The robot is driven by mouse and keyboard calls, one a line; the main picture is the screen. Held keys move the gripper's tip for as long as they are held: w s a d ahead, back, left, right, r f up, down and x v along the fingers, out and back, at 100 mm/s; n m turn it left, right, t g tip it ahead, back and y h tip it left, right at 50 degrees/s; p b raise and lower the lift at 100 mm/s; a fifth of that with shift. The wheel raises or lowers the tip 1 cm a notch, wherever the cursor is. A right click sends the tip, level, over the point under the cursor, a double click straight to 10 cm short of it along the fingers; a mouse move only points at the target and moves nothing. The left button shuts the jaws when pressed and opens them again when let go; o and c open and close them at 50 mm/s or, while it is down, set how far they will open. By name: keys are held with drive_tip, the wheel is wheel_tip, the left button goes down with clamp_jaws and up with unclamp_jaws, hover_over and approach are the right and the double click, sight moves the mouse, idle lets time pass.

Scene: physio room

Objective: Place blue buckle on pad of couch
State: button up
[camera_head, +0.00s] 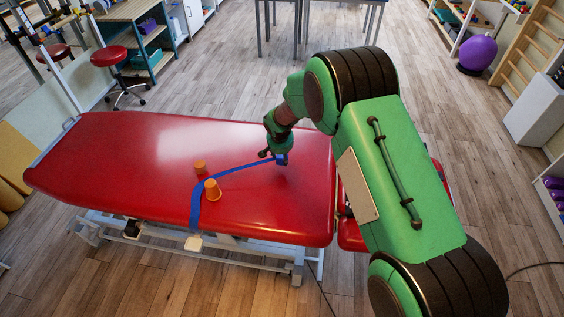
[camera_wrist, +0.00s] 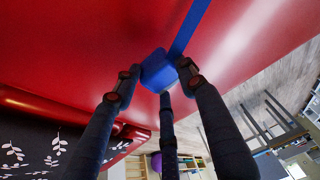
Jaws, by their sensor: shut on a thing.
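The blue buckle (camera_wrist: 157,72) is between the fingers of my gripper (camera_wrist: 160,82) in the wrist view, with the blue strap (camera_wrist: 189,25) running from it. In the head view my gripper (camera_head: 277,156) is at the right part of the red couch pad (camera_head: 120,150), and the buckle (camera_head: 282,160) shows small at its fingertips, close over or on the pad; I cannot tell if it touches. The blue strap (camera_head: 235,171) crosses the pad from the buckle to the front edge and hangs over it.
A red stool (camera_head: 109,57) stands behind the couch at left. A purple ball (camera_head: 477,52) is at the back right. The pad's left half is clear.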

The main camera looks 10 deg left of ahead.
sight(282, 165)
drive_tip(key=shift+f+b, duration=0.55)
drive_tip(key=shift+f, duration=1.15)
drive_tip(key=shift+f, duration=0.1)
drive_tip(key=o, duration=1.3)
drive_tip(key=shift+o, duration=0.2)
drive_tip(key=p+v, duration=0.2)
drive_tip(key=v, duration=1)
drive_tip(key=shift+d, duration=0.1)
